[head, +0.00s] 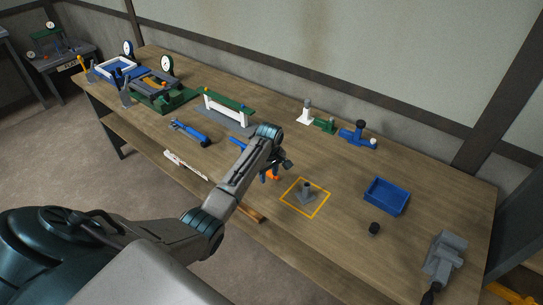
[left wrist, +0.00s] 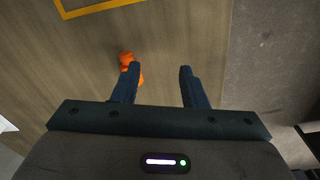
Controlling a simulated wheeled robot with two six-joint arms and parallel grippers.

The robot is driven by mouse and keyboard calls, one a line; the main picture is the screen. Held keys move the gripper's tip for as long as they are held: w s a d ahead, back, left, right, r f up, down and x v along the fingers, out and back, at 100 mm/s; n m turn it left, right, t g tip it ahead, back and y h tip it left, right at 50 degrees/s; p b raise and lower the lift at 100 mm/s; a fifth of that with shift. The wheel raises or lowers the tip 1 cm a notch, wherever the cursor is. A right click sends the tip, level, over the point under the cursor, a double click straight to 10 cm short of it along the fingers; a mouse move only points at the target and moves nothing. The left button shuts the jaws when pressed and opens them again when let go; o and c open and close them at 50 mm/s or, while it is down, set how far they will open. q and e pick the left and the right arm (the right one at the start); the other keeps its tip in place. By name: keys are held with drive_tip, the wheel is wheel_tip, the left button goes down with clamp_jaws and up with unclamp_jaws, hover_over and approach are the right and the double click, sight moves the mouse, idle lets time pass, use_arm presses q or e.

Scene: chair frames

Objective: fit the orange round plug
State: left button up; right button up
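The orange round plug (head: 274,175) is on the bench below my left gripper (head: 270,169), partly hidden by it in the head view. In the left wrist view the plug (left wrist: 127,58) shows on both sides of the left-hand finger, which covers its middle. The two fingers of my left gripper (left wrist: 158,72) are spread with bare bench between them. I cannot tell whether the finger touches the plug. A grey fixture with an upright round post (head: 307,189) stands inside an orange square outline (head: 322,207), right of the plug. My right gripper is not in view.
A blue open tray (head: 386,197) and a small black cylinder (head: 374,229) are right of the outline. A grey vise-like block (head: 445,253) stands at the far right. A green-topped white stand (head: 225,105) is behind left. The bench's front edge is close to my left gripper.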

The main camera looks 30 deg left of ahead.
sight(270, 172)
use_arm(q)
drive_tip(key=w+a+r+n, duration=0.1)
drive_tip(key=w+r+n, duration=0.1)
drive_tip(key=w, duration=0.1)
drive_tip(key=w+a+r+n, duration=0.1)
drive_tip(key=w, duration=0.1)
drive_tip(key=shift+a+r+h, duration=0.25)
drive_tip(key=shift+a+h, duration=0.05)
drive_tip(key=shift+s+f+b, duration=0.1)
drive_tip(key=shift+f+b, duration=0.15)
drive_tip(key=shift+b, duration=0.2)
wheel_tip(270, 172, down, 6)
drive_tip(key=b, duration=0.7)
drive_tip(key=shift+f, duration=0.2)
drive_tip(key=shift+f+b, duration=0.5)
drive_tip(key=shift+b, duration=0.5)
drive_tip(key=shift+r, duration=0.15)
clamp_jaws()
wheel_tip(270, 172, up, 5)
drive_tip(key=p, duration=0.6)
